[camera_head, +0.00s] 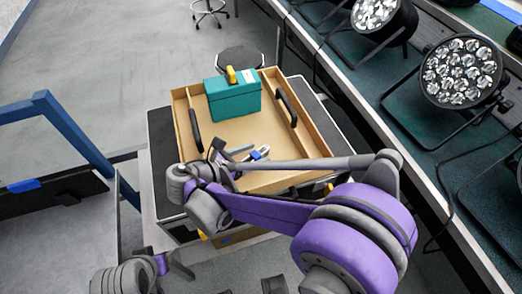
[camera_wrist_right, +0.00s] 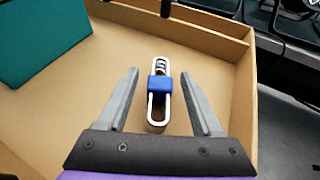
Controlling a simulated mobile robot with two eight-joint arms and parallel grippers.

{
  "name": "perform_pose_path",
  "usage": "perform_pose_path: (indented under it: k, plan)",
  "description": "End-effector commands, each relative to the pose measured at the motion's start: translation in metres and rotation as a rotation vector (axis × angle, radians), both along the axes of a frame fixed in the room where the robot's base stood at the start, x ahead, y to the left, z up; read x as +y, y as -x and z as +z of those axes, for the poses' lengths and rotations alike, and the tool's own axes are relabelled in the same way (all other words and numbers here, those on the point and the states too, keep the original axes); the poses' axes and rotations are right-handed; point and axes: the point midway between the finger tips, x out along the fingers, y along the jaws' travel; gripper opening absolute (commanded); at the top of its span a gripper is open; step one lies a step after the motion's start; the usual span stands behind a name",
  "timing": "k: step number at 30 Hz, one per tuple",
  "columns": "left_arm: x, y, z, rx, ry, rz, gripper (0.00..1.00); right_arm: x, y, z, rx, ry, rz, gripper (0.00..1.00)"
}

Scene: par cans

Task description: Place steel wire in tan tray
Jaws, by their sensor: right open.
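The steel wire (camera_head: 260,153) is a pale looped piece with a blue band around its middle. It appears to lie on the floor of the tan tray (camera_head: 180,98), and it also shows in the right wrist view (camera_wrist_right: 158,88). My right gripper (camera_head: 240,152) is over the tray. In the wrist view its open fingers (camera_wrist_right: 160,82) stand on either side of the wire's near part, with visible gaps and nothing between them gripped. My left gripper (camera_head: 176,265) is low at the left of the head view, and its jaw opening is unclear.
A teal box (camera_head: 234,100) with a yellow top piece stands in the tray's far part. Black handles (camera_head: 287,105) are on the tray's sides. Stage lights (camera_head: 462,72) stand on the bench at right. A stool (camera_head: 240,59) is behind.

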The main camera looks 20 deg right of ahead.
Motion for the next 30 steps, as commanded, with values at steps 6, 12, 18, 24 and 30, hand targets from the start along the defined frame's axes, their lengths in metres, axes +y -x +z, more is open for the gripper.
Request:
perform_pose_path:
  k: [6,12,18,24,30]
  plan:
    - [0.0,0.0,0.002,-0.001,0.0,0.0,0.57,0.043,0.019,0.019,0.0,-0.001,0.004,0.67]
    - [0.0,0.0,0.003,-0.001,0.0,0.0,0.57,0.067,0.03,0.03,-0.001,0.0,0.002,0.67]
    - [0.0,0.0,0.004,-0.001,0.0,0.0,0.57,0.074,0.034,0.034,-0.001,0.0,0.0,0.67]
    - [0.0,0.0,0.004,-0.001,0.0,0.0,0.57,0.074,0.034,0.034,-0.001,0.0,0.0,0.67]
    - [0.0,0.0,0.004,-0.001,0.0,0.0,0.57,0.074,0.033,0.034,-0.001,0.0,0.0,0.67]
